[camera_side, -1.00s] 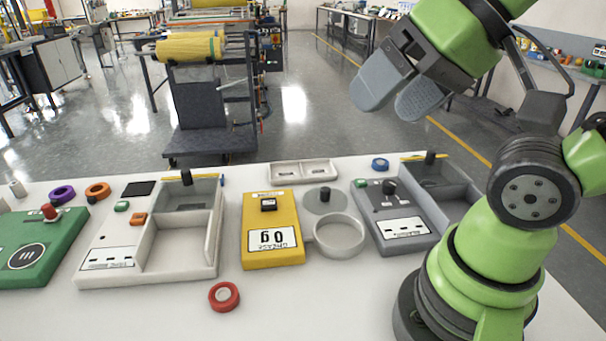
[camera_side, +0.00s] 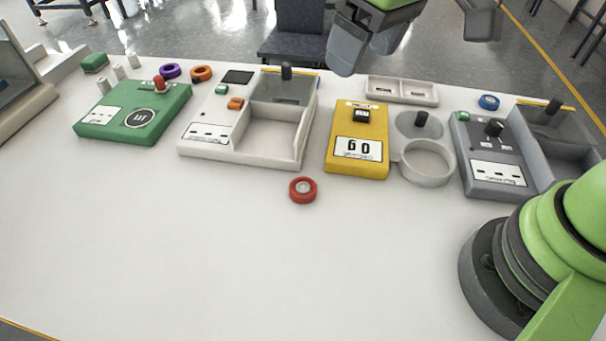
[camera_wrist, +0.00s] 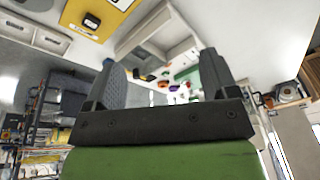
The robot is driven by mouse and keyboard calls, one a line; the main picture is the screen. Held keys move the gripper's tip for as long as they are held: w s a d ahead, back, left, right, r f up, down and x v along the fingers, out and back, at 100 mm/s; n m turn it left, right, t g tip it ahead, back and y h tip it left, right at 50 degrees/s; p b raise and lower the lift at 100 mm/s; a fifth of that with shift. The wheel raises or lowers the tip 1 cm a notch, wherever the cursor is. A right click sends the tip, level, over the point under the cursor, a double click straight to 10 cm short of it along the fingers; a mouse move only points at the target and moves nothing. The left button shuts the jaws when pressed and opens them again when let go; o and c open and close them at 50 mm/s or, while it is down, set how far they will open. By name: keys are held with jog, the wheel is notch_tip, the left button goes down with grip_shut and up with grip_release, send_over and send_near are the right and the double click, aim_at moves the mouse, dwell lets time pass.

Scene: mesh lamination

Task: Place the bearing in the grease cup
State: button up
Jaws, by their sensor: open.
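Several coloured rings that look like bearings lie on the white table. The red one (camera_side: 302,190) lies flat in front of the white two-part tray. A purple ring (camera_side: 170,71), an orange ring (camera_side: 202,74) and a blue ring (camera_side: 488,102) lie farther back. I cannot tell which is the task's bearing. The round, open grey-white grease cup (camera_side: 425,162) stands right of the yellow box with a display (camera_side: 358,140) and looks empty. My gripper (camera_side: 365,48) is open and empty, raised above the table's back edge. Its spread fingers also show in the wrist view (camera_wrist: 163,85).
The white two-part tray (camera_side: 245,140) stands left of the yellow box, the grey station (camera_side: 487,165) right of the cup. A green box (camera_side: 135,115) stands at the left, a small white double tray (camera_side: 402,90) behind the cup. The front of the table is clear.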

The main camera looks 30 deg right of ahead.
jog(key=w+a+f+n+g+h, duration=0.1)
jog(key=a+f+n, duration=0.1)
jog(key=f, duration=0.3)
jog(key=w+a+f+n+g, duration=0.1)
jog(key=w+a+f, duration=0.15)
jog(key=f, duration=0.25)
jog(key=n, duration=0.1)
send_over(305, 188)
jog(key=f, duration=0.7)
jog(key=shift+d+f, duration=0.2)
jog(key=shift+f, duration=0.1)
jog(key=shift+a+f, duration=0.15)
jog(key=shift+f, duration=2.8)
jog(key=c, duration=1.1)
jog(key=shift+r, duration=0.1)
